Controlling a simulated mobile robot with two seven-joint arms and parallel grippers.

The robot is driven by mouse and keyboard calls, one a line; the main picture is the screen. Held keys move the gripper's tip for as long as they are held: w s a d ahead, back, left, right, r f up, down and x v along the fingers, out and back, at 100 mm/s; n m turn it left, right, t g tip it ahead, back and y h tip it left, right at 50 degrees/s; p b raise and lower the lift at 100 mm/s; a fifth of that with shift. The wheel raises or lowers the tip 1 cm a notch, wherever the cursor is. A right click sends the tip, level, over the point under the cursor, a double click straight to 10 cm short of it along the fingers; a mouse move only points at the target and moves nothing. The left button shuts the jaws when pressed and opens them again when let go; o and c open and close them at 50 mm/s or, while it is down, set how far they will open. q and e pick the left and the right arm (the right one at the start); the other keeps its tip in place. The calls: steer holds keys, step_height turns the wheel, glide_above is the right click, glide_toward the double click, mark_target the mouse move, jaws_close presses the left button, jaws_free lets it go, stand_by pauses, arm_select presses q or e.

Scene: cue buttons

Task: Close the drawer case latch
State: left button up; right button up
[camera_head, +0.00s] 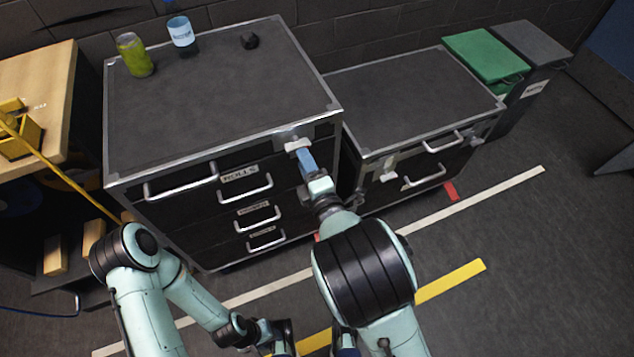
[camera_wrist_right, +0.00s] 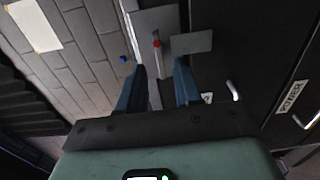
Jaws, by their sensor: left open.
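The dark drawer case (camera_head: 190,110) has metal edges and several handled drawers. Its pale latch (camera_head: 297,144) is at the upper right of the front; in the right wrist view it shows as light grey plates (camera_wrist_right: 190,43) near a small red spot. My right gripper (camera_head: 306,160) is at the latch. Its blue fingers (camera_wrist_right: 159,82) are apart, with a thin grey part visible between them; contact cannot be told. My left gripper (camera_head: 283,340) is low at the bottom edge, open, away from the case and partly cut off.
A wooden bench (camera_head: 40,90) is at left. Floor in front is open.

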steer(key=v, duration=0.8)
steer(key=s+d+f+m+g+h+p, duration=0.35)
steer(key=d+f+m+g, duration=0.2)
steer(key=f, duration=0.45)
steer(key=s+d+f+m+g+h+p, duration=0.2)
steer(key=s+d+f+m+g, duration=0.25)
steer(key=f+m, duration=0.4)
steer(key=s+f+m+g+y+p, duration=0.1)
steer(key=s+f+m+g+p, duration=0.1)
steer(key=s+m, duration=0.4)
steer(key=s+a+f+m+g+y+p, duration=0.1)
steer(key=s+f+m+g+y+p, duration=0.1)
steer(key=s, duration=0.8)
step_height(320, 180, down, 3)
steer(key=m+g+p, duration=0.1)
steer(key=m+g, duration=0.2)
steer(key=g, duration=0.1)
steer(key=shift+s+a+m, duration=0.3)
steer(key=shift+s+m, duration=0.1)
steer(key=shift+r+y, duration=0.1)
steer(key=shift+y, duration=0.15)
